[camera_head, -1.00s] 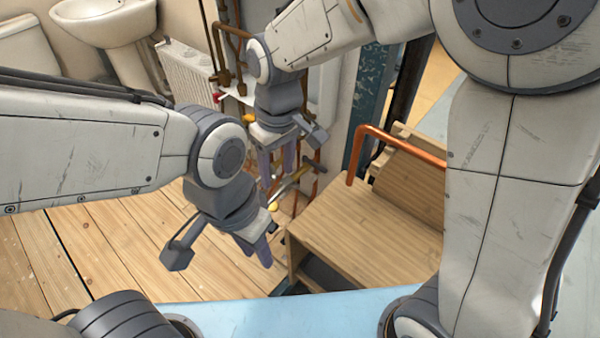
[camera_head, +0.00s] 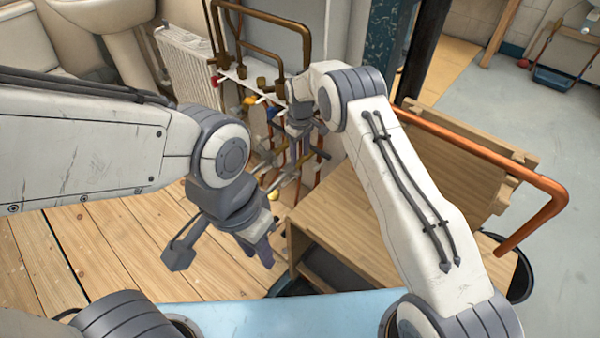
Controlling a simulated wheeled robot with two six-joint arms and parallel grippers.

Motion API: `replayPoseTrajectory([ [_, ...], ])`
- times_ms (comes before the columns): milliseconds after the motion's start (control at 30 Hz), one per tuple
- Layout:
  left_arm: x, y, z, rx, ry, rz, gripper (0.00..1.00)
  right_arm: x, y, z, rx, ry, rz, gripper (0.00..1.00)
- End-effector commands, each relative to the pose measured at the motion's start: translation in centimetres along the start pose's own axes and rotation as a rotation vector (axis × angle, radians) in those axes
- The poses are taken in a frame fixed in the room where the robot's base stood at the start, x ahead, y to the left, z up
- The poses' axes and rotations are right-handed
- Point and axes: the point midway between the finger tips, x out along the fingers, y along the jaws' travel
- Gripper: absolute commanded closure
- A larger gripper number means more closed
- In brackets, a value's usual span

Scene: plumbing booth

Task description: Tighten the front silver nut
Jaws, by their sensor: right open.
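The front silver nut cannot be made out; it is too small or hidden among the pipes behind my arms. Copper and silver pipework (camera_head: 284,178) runs low along the wall between my two grippers. My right gripper (camera_head: 294,152) is open, pointing down in front of the pipework by the wall. I see nothing held in it. My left gripper (camera_head: 262,254) hangs lower and nearer, above the floor to the left of the wooden bench.
A wooden bench (camera_head: 345,215) stands right of the pipework, with a bent copper pipe (camera_head: 480,150) across it. Brass pipes (camera_head: 262,17) and valves are on the wall behind. A white radiator (camera_head: 187,68) is at the back left. Plank floor (camera_head: 95,245) is clear at left.

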Motion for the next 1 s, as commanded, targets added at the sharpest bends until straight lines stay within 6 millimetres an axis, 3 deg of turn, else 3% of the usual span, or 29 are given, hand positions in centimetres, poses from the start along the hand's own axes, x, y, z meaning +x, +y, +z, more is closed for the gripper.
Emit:
replayPoseTrajectory([
  [200,1.4,-0.1,0.1,0.0,0.0,0.0,0.69,4.6,-0.1,0.0,0.001,-0.002,-0.001,0.43],
  [400,2.0,-0.1,0.1,0.0,0.0,0.0,0.69,7.5,-0.1,0.0,0.001,-0.001,-0.001,0.43],
  [833,2.2,-0.2,0.1,0.0,0.0,0.0,0.69,8.5,-0.1,0.0,0.001,0.001,0.0,0.43],
  [867,2.2,-0.2,0.1,0.0,0.0,0.0,0.69,8.5,-0.1,0.0,0.001,0.001,0.0,0.46],
  [1000,2.2,-0.2,0.1,0.0,0.0,0.0,0.69,8.5,-0.1,0.0,0.001,0.001,0.0,1.0],
])
